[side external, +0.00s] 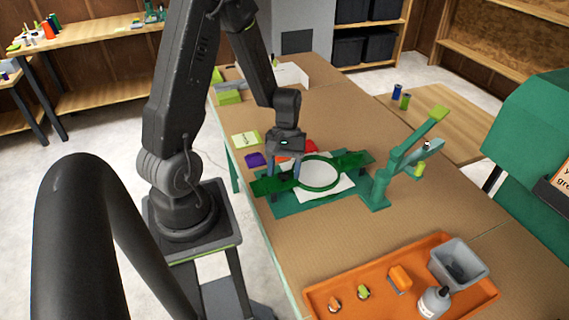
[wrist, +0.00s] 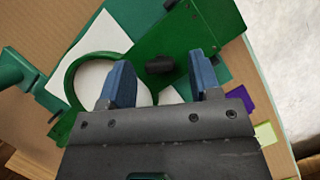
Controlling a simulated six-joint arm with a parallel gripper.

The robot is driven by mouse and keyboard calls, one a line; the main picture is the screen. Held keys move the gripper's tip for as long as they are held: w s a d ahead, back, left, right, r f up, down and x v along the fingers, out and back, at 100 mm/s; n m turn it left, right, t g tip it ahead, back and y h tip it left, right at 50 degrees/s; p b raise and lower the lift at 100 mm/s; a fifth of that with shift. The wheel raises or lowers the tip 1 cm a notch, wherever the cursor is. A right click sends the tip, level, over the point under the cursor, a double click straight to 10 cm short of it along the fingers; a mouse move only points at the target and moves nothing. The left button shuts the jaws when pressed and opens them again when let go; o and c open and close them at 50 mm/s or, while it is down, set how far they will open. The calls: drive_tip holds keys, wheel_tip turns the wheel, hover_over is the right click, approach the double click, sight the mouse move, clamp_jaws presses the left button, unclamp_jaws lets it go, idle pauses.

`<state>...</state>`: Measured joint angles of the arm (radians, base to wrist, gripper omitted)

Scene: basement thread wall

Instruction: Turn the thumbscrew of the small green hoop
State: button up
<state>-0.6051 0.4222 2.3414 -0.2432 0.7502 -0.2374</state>
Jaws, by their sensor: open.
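The green hoop (side external: 320,189) is held on a green stand over white cloth in the side external view. In the wrist view its rim (wrist: 62,88) curves on the left, partly hidden by my gripper. A dark thumbscrew (wrist: 160,65) shows beside the hoop, against a green plate. My gripper (wrist: 163,64) is open, its two blue fingers on either side of the thumbscrew in the picture, with visible gaps. I cannot tell how far the fingertips are above it. In the side external view, my gripper (side external: 283,173) points down at the hoop's left side.
A green stand arm (side external: 408,150) rises right of the hoop. An orange tray (side external: 375,270) with small items, a bottle and a grey bin (side external: 460,262) is at the front. A purple item (side external: 255,160) and a yellow-green pad (side external: 246,139) lie left. Bare tabletop shows behind.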

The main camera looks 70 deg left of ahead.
drive_tip(key=v, duration=1.3)
drive_tip(key=shift+a+r, duration=0.2)
drive_tip(key=shift+r, duration=0.15)
drive_tip(key=shift+w, duration=0.1)
drive_tip(key=s+d+r+m+t+y, duration=0.2)
drive_tip(key=s+d+r+m+t, duration=0.1)
drive_tip(key=d, duration=0.6)
drive_tip(key=s+d+r+m+t+y, duration=0.1)
drive_tip(key=s+d+r+m+t, duration=0.3)
drive_tip(key=d+r+m, duration=0.3)
drive_tip(key=shift+s+d+r+m+t+y, duration=0.25)
drive_tip(key=shift+d+m+t+y, duration=0.15)
drive_tip(key=shift+d+m, duration=0.55)
drive_tip(key=shift+w+a, duration=0.1)
drive_tip(key=shift+c, duration=0.3)
